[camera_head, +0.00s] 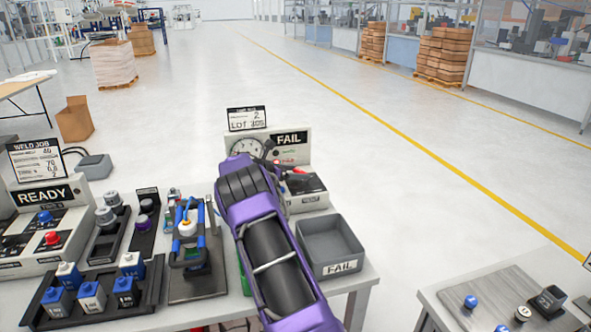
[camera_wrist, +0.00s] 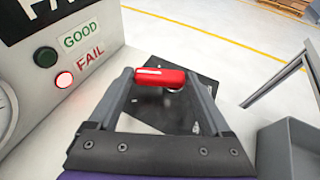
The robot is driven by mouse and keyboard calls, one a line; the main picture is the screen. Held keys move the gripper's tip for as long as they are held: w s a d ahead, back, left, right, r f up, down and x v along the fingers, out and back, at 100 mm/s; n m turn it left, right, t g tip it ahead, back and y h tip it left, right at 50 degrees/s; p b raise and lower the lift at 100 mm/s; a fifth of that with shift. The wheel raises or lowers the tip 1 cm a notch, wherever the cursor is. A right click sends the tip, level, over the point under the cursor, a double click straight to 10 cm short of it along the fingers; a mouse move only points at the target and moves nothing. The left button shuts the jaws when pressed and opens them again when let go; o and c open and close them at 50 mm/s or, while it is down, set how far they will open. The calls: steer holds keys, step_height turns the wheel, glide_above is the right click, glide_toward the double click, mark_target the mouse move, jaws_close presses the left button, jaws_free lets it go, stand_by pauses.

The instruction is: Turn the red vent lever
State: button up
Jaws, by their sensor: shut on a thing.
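The red vent lever (camera_wrist: 160,77) lies across between the two fingertips of my gripper (camera_wrist: 160,76) in the wrist view. The grey fingers are shut on it from both sides. In the head view my purple arm covers most of the test unit, and a bit of the red lever (camera_head: 299,171) shows just right of my gripper (camera_head: 280,160). The test unit (camera_head: 305,150) has a FAIL display, a round gauge (camera_head: 246,149) and a lit red FAIL lamp (camera_wrist: 64,79) beside a dark GOOD lamp (camera_wrist: 45,61).
A grey bin marked FAIL (camera_head: 340,267) stands right of my arm. A fixture with blue clamps (camera_head: 190,250), a tray of blue-capped blocks (camera_head: 95,295) and a READY unit (camera_head: 42,222) stand to the left. A second table (camera_head: 450,310) is at the lower right.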

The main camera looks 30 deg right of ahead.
steer(key=shift+w+d+r+m+g+b, duration=0.25)
steer(key=shift+w+m+g+b, duration=0.1)
steer(key=shift+m+g, duration=0.2)
steer(key=shift+m+g+b, duration=0.45)
steer(key=shift+g, duration=0.1)
steer(key=shift+a+f, duration=0.1)
steer(key=o, duration=1.2)
steer(key=shift+s+f, duration=0.1)
steer(key=shift+c, duration=0.2)
steer(key=shift+a, duration=0.1)
steer(key=v, duration=1.7)
steer(key=shift+a+p, duration=0.2)
steer(key=shift+p, duration=0.1)
